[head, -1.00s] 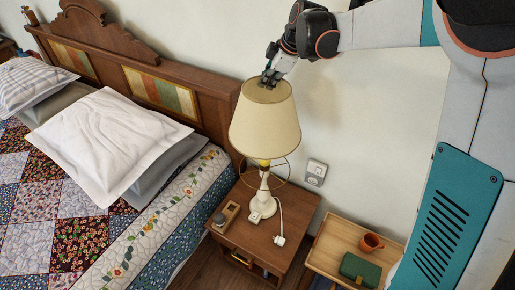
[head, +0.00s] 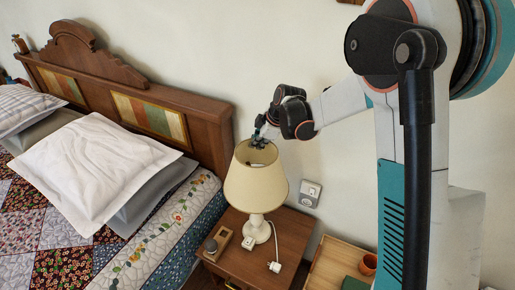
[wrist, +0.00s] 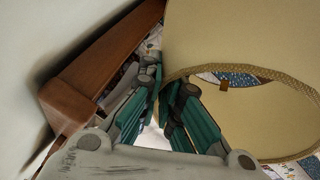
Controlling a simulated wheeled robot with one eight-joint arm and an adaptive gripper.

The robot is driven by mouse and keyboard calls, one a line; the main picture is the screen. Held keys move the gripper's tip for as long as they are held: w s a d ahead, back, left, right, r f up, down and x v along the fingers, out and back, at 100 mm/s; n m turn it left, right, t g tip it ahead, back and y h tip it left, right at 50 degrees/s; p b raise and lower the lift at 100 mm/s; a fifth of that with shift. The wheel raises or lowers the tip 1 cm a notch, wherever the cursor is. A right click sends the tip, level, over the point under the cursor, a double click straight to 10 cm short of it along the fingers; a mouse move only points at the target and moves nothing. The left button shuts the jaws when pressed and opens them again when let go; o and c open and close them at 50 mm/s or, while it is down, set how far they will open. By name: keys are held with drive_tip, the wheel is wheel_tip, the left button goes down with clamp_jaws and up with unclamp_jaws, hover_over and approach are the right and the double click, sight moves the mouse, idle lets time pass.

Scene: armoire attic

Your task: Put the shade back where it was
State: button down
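The cream lamp shade (head: 256,188) sits low over the white lamp base (head: 257,228) on the nightstand and looks about upright. The harp no longer shows below it. My gripper (head: 258,141) is at the shade's top rim, on the far side. In the wrist view my gripper (wrist: 165,85) has its two green fingers a little apart, with a gap between them at the rim of the shade (wrist: 215,35). The fingers look parted rather than pressed on the rim. The shade's inside fitting is hidden.
The nightstand (head: 230,262) also bears a small wooden tray (head: 219,243) and a white plug (head: 274,266). A wall socket (head: 309,193) is behind. The bed's headboard (head: 215,125) stands close at left.

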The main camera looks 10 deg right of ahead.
drive_tip(key=shift+f, duration=1.05)
drive_tip(key=shift+f+b, duration=0.4)
drive_tip(key=shift+b, duration=0.1)
drive_tip(key=shift+f, duration=0.25)
drive_tip(key=c, duration=1.8)
unclamp_jaws()
drive_tip(key=shift+r, duration=0.15)
